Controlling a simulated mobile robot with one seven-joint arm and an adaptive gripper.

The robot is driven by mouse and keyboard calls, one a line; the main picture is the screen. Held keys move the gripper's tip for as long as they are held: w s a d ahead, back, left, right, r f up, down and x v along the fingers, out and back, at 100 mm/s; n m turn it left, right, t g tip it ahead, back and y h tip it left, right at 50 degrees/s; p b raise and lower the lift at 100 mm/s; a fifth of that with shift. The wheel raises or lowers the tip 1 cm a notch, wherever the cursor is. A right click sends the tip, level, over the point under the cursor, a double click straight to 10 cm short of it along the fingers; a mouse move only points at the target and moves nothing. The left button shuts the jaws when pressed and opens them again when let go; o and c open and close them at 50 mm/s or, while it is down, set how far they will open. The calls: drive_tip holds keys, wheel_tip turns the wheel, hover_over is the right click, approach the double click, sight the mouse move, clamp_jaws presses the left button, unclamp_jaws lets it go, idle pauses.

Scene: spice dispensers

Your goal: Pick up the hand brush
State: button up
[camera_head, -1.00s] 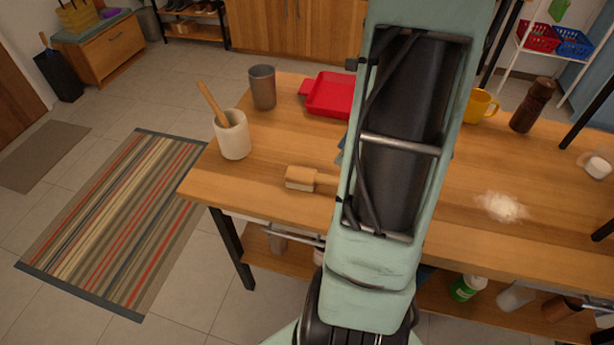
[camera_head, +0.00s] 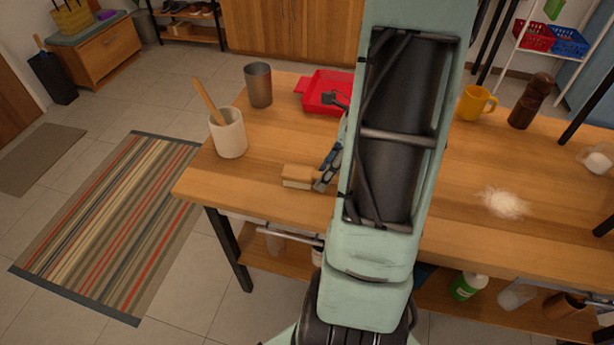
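The hand brush (camera_head: 297,176) lies on the wooden table near its front edge, left of my arm. Its wooden block and pale bristles show; its handle end is hidden behind my gripper and arm. My gripper (camera_head: 324,178) shows partly at the left side of my arm, with a dark finger at the right end of the brush's visible part. The rest of the gripper is hidden by my arm. I cannot tell whether the fingers are open or closed around the handle.
A white crock (camera_head: 228,135) with a wooden tool and a grey cup (camera_head: 258,86) stand to the left. A red dustpan-like tray (camera_head: 322,93) lies behind. A yellow mug (camera_head: 475,104), a pepper mill (camera_head: 530,102) and white powder (camera_head: 504,202) are at right.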

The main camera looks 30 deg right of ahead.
sight(320, 175)
clamp_jaws()
drive_tip(key=shift+r, duration=0.15)
drive_tip(key=r, duration=0.2)
drive_tip(key=r+p, duration=0.1)
drive_tip(key=shift+s+d+r, duration=0.1)
drive_tip(key=shift+d+r, duration=0.15)
drive_tip(key=shift+r, duration=0.15)
drive_tip(key=s+d+r+p, duration=0.1)
drive_tip(key=s+d+r, duration=0.7)
drive_tip(key=s+r, duration=0.1)
drive_tip(key=shift+s+d+p, duration=0.25)
drive_tip(key=shift+s+p, duration=0.1)
drive_tip(key=shift+s, duration=0.4)
